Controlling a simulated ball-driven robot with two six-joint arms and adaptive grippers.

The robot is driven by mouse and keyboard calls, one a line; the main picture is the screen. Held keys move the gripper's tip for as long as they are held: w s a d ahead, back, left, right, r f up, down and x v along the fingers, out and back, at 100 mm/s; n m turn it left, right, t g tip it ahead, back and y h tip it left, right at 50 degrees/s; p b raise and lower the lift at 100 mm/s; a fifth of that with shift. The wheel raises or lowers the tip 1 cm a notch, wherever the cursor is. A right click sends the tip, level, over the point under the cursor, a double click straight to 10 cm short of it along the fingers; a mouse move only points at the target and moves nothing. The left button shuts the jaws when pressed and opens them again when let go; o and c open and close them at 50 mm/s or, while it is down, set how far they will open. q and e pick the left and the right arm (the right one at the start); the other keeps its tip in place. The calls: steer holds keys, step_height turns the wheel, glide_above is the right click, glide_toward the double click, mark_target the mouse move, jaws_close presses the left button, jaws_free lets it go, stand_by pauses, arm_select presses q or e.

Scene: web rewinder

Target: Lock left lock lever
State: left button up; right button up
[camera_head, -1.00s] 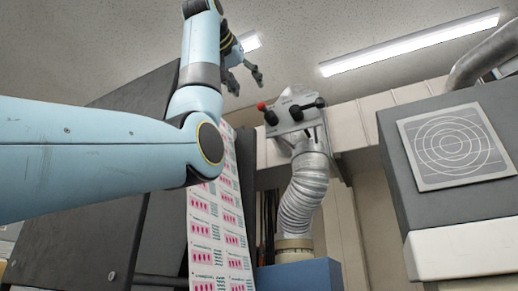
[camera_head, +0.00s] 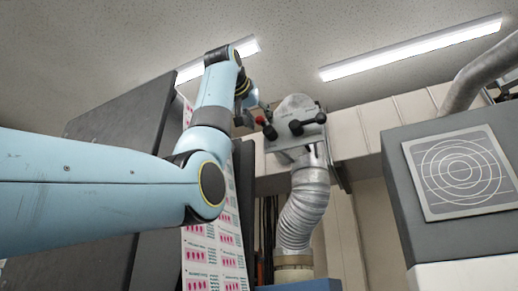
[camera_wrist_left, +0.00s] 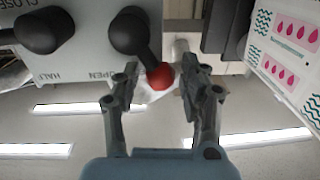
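The left lock lever is a black arm with a red knob on a grey panel in the head view (camera_head: 260,120). In the left wrist view the lever (camera_wrist_left: 160,77) hangs from a black hub, near the word OPEN. My left gripper (camera_head: 256,104) is up at the lever's red end. In the wrist view the gripper (camera_wrist_left: 160,68) is open, with one finger on each side of the red knob and gaps visible. I cannot tell depth exactly. My right gripper is not in view.
A second black lever (camera_head: 308,123) sits to the right on the same panel (camera_head: 295,145), above a silver ribbed duct (camera_head: 304,205). A printed web (camera_head: 215,245) runs down behind my left arm. A grey cabinet (camera_head: 400,165) stands at the right.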

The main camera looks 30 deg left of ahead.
arm_select(q)
jaws_close()
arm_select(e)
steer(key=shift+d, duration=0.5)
arm_select(q)
steer(key=shift+a+n, duration=0.1)
steer(key=shift+n, duration=0.3)
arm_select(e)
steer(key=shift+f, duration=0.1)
arm_select(q)
steer(key=n, duration=0.1)
steer(key=a+f+n+b, duration=0.1)
steer(key=shift+n, duration=0.3)
steer(key=shift+s+a+f+n+h+b, duration=0.2)
steer(key=shift+f+n+b, duration=0.55)
steer(key=shift+n, duration=0.9)
steer(key=shift+w+a+f+n+h+b, duration=0.25)
steer(key=shift+f+n+b, duration=0.45)
steer(key=shift+n, duration=1)
steer(key=shift+s+a+f+n+h+b, duration=0.25)
steer(key=shift+f+n+b, duration=0.5)
steer(key=shift+n, duration=0.9)
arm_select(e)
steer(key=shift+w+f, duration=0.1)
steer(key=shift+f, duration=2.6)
arm_select(q)
steer(key=shift+w+r, duration=0.1)
steer(key=shift+r, duration=0.05)
